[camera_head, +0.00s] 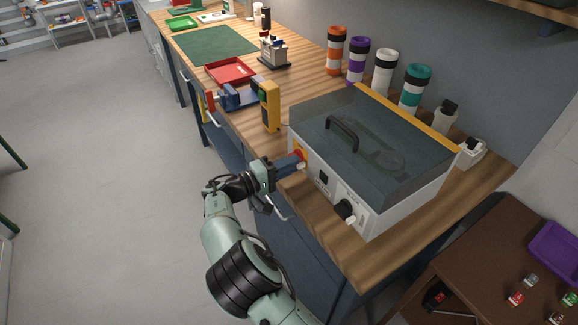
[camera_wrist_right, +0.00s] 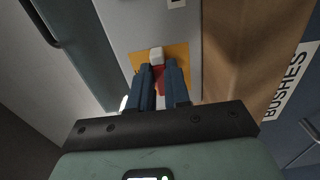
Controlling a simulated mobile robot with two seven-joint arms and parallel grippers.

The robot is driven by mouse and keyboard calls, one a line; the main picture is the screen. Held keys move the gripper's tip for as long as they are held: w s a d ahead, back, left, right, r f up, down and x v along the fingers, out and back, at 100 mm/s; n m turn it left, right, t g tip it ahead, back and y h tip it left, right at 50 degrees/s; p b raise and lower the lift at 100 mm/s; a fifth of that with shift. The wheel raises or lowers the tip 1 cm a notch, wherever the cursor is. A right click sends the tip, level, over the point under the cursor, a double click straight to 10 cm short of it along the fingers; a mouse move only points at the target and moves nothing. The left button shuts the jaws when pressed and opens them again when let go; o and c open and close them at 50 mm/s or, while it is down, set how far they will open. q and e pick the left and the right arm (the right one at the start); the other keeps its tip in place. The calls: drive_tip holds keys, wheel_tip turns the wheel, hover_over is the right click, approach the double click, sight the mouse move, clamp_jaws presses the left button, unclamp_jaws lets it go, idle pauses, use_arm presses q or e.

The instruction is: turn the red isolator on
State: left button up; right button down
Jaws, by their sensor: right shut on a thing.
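The red isolator (camera_wrist_right: 159,74) shows in the right wrist view as a red knob with a pale tip, on a yellow plate (camera_wrist_right: 178,52) on the front of a grey machine. In the head view the machine (camera_head: 350,190) stands on the bench, and the isolator's red and yellow (camera_head: 302,156) show at its left front corner. My right gripper (camera_head: 299,161) is at the isolator; in the wrist view its blue fingers (camera_wrist_right: 159,90) close on the red knob from both sides. The fingers hide part of the knob. My left gripper is in neither view.
The machine's front also has a black switch (camera_head: 323,178) and a black dial (camera_head: 345,208). A yellow meter (camera_head: 270,104) and a blue vise (camera_head: 238,96) stand left of the machine. Several striped tubes (camera_head: 357,58) stand behind it. The floor at left is clear.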

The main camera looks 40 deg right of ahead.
drive_tip(key=c, duration=1.1)
unclamp_jaws()
drive_tip(key=a, duration=0.4)
drive_tip(key=w+a, duration=0.1)
drive_tip(key=a, duration=0.8)
drive_tip(key=shift+w+a, duration=0.25)
